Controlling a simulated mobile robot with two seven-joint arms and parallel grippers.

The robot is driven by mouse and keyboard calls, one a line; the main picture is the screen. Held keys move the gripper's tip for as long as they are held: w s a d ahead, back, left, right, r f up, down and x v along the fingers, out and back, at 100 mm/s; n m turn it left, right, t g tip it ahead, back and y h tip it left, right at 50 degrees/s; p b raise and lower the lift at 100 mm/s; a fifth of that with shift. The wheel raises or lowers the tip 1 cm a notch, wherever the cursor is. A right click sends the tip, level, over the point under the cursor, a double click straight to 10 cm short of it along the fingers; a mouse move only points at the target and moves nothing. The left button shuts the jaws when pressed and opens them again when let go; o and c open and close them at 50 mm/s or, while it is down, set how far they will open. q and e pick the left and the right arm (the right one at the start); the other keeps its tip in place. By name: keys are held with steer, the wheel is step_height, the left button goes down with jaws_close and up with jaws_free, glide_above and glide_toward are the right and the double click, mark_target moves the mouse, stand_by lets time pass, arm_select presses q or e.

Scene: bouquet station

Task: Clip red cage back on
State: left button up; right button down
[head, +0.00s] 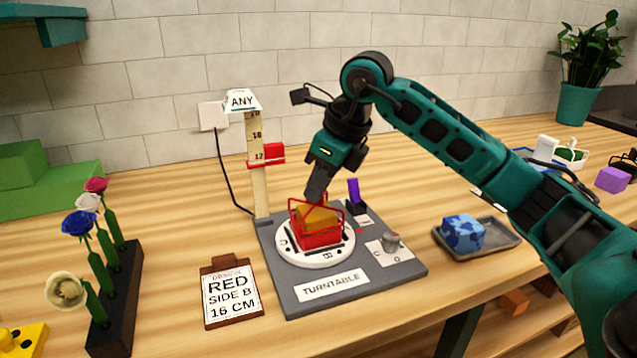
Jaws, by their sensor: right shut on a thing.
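The red cage (293,223) is a wire frame around a yellow-topped block (318,216) with a red lower part, on the white turntable disc (300,258). My right gripper (315,199) points down at the top of the cage and is shut on it. The fingertips partly hide the cage's top, and I cannot tell whether the cage is seated all round. My left gripper is not in view.
A ruler post (258,190) with a red slider stands behind the turntable. A clipboard (232,292) reads "RED SIDE B 16 CM". Flowers stand in a black rack (118,300) at left. A blue patterned block (462,232) sits on a grey tray (505,240) at right.

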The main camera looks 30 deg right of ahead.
steer(key=shift+f, duration=0.15)
stand_by(0.8)
steer(key=c, duration=0.7)
jaws_free()
steer(key=shift+o, duration=0.2)
steer(key=shift+r+p, duration=2)
steer(key=shift+r, duration=0.3)
steer(key=shift+f, duration=0.1)
steer(key=shift+c, duration=0.5)
jaws_close()
